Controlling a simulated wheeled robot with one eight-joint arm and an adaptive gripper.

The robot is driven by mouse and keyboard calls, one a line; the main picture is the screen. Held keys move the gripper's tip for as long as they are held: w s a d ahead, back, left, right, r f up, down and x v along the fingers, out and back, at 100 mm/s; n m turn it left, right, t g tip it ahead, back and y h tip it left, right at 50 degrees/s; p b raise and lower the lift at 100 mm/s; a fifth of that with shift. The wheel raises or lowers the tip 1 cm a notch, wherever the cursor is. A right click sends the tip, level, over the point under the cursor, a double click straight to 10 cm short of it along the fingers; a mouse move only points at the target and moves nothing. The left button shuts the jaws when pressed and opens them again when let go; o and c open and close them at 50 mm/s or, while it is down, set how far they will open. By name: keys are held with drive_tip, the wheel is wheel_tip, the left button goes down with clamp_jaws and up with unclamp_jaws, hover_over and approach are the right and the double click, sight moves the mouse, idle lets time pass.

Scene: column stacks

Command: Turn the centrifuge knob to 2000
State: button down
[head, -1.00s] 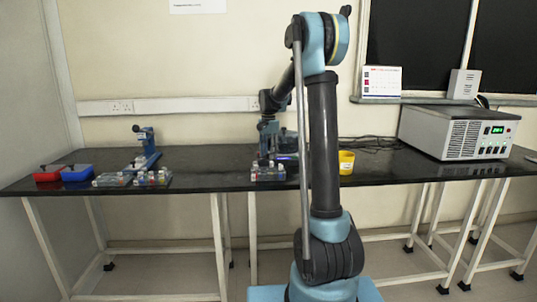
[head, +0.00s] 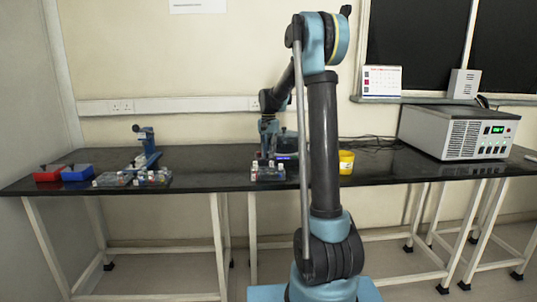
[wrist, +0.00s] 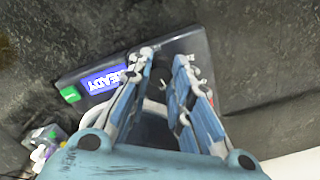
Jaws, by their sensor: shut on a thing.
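The centrifuge (head: 290,143) is on the black bench, mostly hidden behind my arm in the head view. In the wrist view its dark front panel (wrist: 198,45) shows a lit blue display (wrist: 104,80) reading READY, upside down, and a green button (wrist: 70,94). My gripper (wrist: 165,58) is down at this panel with its fingers shut on the centrifuge knob. The fingers hide the knob, so its pointer and any scale marks cannot be read. In the head view my gripper (head: 265,157) is at the left front of the centrifuge.
A rack of small vials (head: 268,173) stands just in front of my gripper. A yellow cup (head: 346,162) is to the right. A large grey instrument with a green display (head: 455,132) stands far right. Red (head: 48,173) and blue (head: 76,172) boxes and more racks are at left.

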drive_tip(key=n, duration=0.4)
drive_tip(key=shift+n, duration=0.3)
drive_tip(key=n, duration=0.3)
drive_tip(key=shift+w+n, duration=0.1)
drive_tip(key=shift+n, duration=0.2)
drive_tip(key=n, duration=0.3)
drive_tip(key=shift+n, duration=2.1)
drive_tip(key=c, duration=1.4)
unclamp_jaws()
